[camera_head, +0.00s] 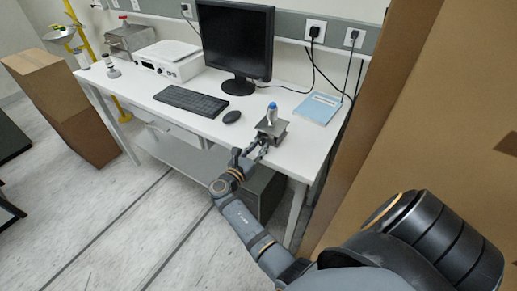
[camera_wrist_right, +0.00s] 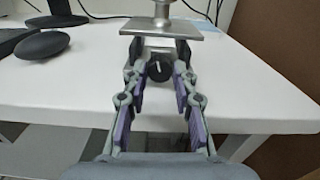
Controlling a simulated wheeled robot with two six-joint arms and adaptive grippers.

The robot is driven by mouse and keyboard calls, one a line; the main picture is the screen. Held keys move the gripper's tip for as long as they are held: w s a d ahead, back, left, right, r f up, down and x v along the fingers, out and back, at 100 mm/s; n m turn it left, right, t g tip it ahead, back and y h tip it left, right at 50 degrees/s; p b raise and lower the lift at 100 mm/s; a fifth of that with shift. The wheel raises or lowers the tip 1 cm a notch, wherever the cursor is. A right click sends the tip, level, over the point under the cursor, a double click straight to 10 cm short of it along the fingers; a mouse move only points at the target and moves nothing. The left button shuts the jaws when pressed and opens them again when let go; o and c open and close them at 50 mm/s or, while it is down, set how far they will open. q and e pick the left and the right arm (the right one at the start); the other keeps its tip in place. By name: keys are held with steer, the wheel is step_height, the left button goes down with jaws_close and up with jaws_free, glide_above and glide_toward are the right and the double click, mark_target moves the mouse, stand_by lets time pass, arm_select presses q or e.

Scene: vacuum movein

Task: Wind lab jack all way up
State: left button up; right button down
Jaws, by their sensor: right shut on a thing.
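The lab jack (camera_head: 272,131) stands near the front edge of the white desk, with a metal top plate and a bottle with a blue cap (camera_head: 272,112) upright on it. In the wrist view its top plate (camera_wrist_right: 174,29) shows above a dark round knob (camera_wrist_right: 159,68) that faces me. My right gripper (camera_head: 256,147) reaches in from the front at the desk edge. In the wrist view its two fingers (camera_wrist_right: 160,72) are closed in on either side of the knob and hold it. The plate stands a little above the jack's base. My left gripper is not in view.
A mouse (camera_head: 232,117), keyboard (camera_head: 191,102) and monitor (camera_head: 236,45) stand left of the jack. A blue notebook (camera_head: 317,108) lies to its right. Tall cardboard boxes (camera_head: 400,120) rise close to the desk's right end. Open floor lies in front at left.

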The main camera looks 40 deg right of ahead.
steer(key=shift+f+m+b, duration=0.2)
steer(key=shift+m+b, duration=0.15)
steer(key=shift+m, duration=0.35)
steer(key=shift+r+m, duration=0.2)
steer(key=shift+m, duration=0.5)
steer(key=c, duration=1.1)
jaws_free()
steer(key=shift+o, duration=0.2)
